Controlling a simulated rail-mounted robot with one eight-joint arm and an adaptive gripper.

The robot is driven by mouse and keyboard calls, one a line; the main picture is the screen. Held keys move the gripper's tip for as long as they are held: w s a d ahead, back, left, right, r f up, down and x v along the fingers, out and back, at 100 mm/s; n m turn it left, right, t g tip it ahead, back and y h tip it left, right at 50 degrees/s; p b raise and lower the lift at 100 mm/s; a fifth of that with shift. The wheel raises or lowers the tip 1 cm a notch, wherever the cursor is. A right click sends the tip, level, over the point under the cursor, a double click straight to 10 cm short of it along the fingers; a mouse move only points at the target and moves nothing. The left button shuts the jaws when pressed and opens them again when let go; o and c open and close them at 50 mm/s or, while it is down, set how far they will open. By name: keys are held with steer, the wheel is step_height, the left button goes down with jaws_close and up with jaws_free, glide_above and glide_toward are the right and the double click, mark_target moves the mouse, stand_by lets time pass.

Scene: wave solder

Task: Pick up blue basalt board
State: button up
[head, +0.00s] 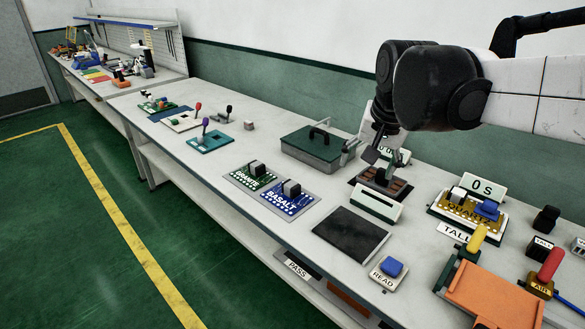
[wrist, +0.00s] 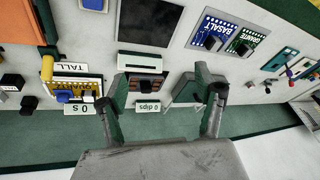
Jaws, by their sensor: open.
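The blue basalt board (head: 283,207) lies flat on the bench in the head view, with white BASALT lettering and a grey-and-black block standing on it. In the wrist view the basalt board (wrist: 212,27) is at the top, right of centre. My gripper (head: 376,165) is to the right of the board in the head view, over a small dark brown-topped unit (head: 382,186), apart from the board. In the wrist view my gripper (wrist: 164,84) has its fingers spread wide, with nothing held between them. The "0 dips" sign (wrist: 147,107) shows between the fingers.
The green granite board (head: 245,177) lies directly left of basalt. A black plate (head: 350,234) lies to its right, and a green lidded box (head: 310,147) stands behind. The gold quartz board (head: 470,207) is farther right. Bare bench lies in front of the lidded box.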

steer(key=w+a+m+g, duration=0.1)
steer(key=w+a, duration=0.3)
steer(key=w, duration=0.4)
steer(key=m+g+p, duration=0.3)
steer(key=m, duration=0.1)
glide_above(289, 185)
steer(key=w, duration=0.1)
step_height(289, 185, down, 13)
step_height(289, 185, down, 8)
steer(key=shift+a+f+b, duration=0.1)
steer(key=shift+f+b, duration=0.15)
steer(key=shift+b, duration=0.25)
steer(key=f, duration=0.2)
steer(key=s+f, duration=0.1)
steer(key=f, duration=0.1)
steer(key=shift+f, duration=0.7)
steer(key=shift+c, duration=0.5)
steer(key=c, duration=1.4)
